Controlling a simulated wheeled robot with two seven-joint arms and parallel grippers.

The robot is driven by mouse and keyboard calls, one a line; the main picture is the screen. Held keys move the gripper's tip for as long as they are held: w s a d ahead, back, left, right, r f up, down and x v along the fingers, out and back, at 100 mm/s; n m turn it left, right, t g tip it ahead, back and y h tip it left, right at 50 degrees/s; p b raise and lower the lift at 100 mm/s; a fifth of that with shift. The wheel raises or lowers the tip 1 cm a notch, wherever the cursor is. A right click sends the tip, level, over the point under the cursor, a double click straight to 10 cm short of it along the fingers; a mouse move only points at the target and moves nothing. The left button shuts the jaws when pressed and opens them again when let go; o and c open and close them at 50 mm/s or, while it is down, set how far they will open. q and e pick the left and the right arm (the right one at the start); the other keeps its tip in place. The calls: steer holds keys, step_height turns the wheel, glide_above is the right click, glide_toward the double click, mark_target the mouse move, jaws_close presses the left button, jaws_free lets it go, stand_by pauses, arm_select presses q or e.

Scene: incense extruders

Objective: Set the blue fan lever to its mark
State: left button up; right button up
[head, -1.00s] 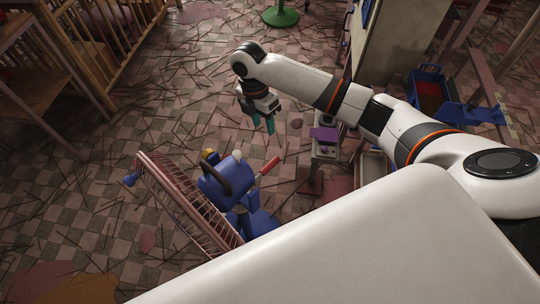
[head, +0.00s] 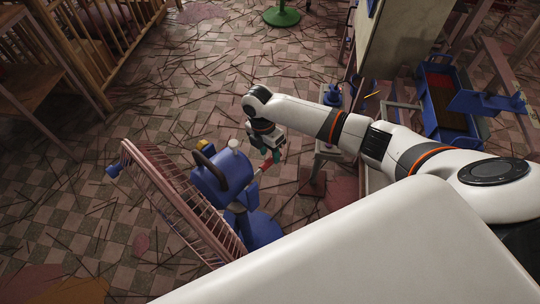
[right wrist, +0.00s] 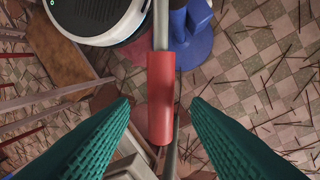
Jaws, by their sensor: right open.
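The blue fan (head: 222,176) stands on the floor in the head view, with a pink wire cage (head: 180,200) on its left and a blue base (head: 262,232). Its lever has a red grip (head: 265,163), partly hidden by my right gripper (head: 273,156). In the right wrist view the red grip (right wrist: 161,97) lies lengthwise between my open teal fingers (right wrist: 160,115), with gaps on both sides. A grey rod continues from the grip's upper end. I cannot make out the lever's mark. My left gripper is not in view.
A bench (head: 335,150) with a blue device (head: 332,94) stands right of the gripper. A blue machine with a dark tray (head: 440,105) is farther right. Wooden rails (head: 110,40) stand at the upper left. Thin sticks litter the checkered floor.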

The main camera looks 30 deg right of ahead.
steer(key=shift+s+f, duration=0.2)
steer(key=shift+f, duration=0.75)
jaws_close()
steer(key=shift+d, duration=0.1)
